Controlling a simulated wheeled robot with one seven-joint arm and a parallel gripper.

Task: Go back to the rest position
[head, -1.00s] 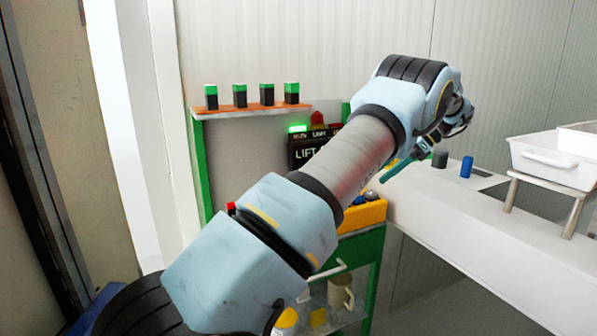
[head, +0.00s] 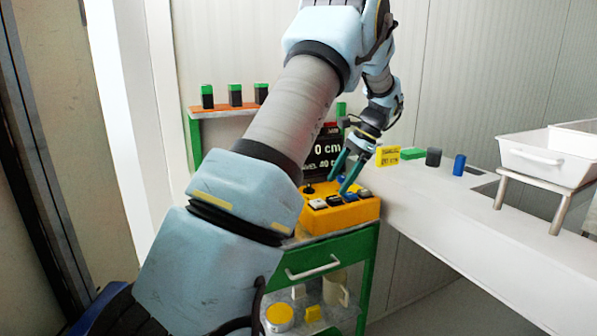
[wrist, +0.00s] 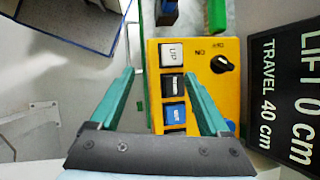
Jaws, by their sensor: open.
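My gripper (head: 350,172) hangs over the yellow control box (head: 364,211) on the green cart, its two teal fingers apart with nothing between them. In the wrist view the open fingers (wrist: 160,85) point at the yellow box (wrist: 205,80), which has a white UP button (wrist: 171,54), a dark button, a blue button (wrist: 174,117) and a black knob (wrist: 221,64). I cannot tell whether a fingertip touches the box. My arm crosses the middle of the head view and hides part of the cart and the display.
A dark display (head: 320,155) reads 0 cm; in the wrist view it (wrist: 290,90) reads LIFT 0 cm, TRAVEL 40 cm. Several black-and-green blocks stand on the orange shelf (head: 225,110). A white counter (head: 440,205) at right holds a dark cylinder (head: 433,157), a blue cylinder (head: 459,165) and a white tray (head: 545,160).

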